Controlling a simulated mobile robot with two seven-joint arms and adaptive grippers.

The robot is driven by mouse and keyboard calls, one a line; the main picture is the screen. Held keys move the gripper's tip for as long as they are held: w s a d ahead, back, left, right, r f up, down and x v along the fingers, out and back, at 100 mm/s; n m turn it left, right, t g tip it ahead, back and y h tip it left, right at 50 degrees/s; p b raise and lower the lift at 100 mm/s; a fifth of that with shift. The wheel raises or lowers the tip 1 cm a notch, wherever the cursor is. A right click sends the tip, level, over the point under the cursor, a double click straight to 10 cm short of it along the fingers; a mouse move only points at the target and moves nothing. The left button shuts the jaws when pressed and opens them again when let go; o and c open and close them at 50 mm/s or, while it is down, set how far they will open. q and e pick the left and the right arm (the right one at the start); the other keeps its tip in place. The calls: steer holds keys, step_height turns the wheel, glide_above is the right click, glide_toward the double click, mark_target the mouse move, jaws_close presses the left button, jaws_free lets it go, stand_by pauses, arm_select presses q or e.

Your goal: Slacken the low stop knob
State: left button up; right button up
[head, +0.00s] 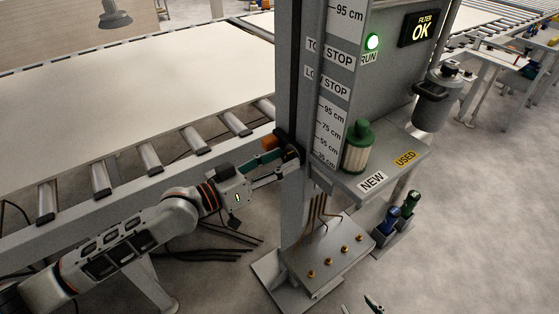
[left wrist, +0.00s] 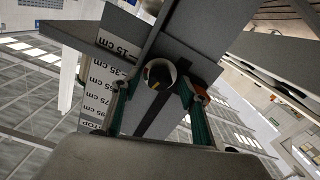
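In the head view my left gripper (head: 287,164) reaches the column's left side from the left, low on the scale; the fingertips and knob are partly hidden there. Only the fingertips of my right gripper (head: 360,306) show at the bottom edge, apart and empty.
The column (head: 293,90) carries a cm scale with TOP STOP and LOW STOP labels. A shelf (head: 400,170) holds a green-topped filter (head: 358,147). A roller conveyor (head: 150,157) lies left. A green RUN lamp (head: 372,42) is lit.

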arm_select(q)
steer(key=shift+a, duration=0.1)
steer(key=v, duration=1.2)
arm_select(e)
steer(key=shift+w, duration=0.1)
arm_select(q)
steer(key=w+d+m, duration=0.1)
steer(key=w+d, duration=0.1)
steer(key=d, duration=0.1)
steer(key=w+d+m+b, duration=0.1)
steer(key=w+d+m, duration=0.1)
steer(key=w+d, duration=0.1)
steer(key=w+d+m+b, duration=0.1)
steer(key=w+d, duration=0.1)
steer(key=d, duration=0.2)
steer(key=shift+w+d+r+m, duration=0.1)
steer(key=shift+w+m, duration=0.1)
steer(key=shift+m, duration=0.1)
arm_select(e)
steer(key=shift+d+f, duration=0.25)
steer(key=shift+f, duration=0.45)
arm_select(q)
steer(key=c, duration=1.1)
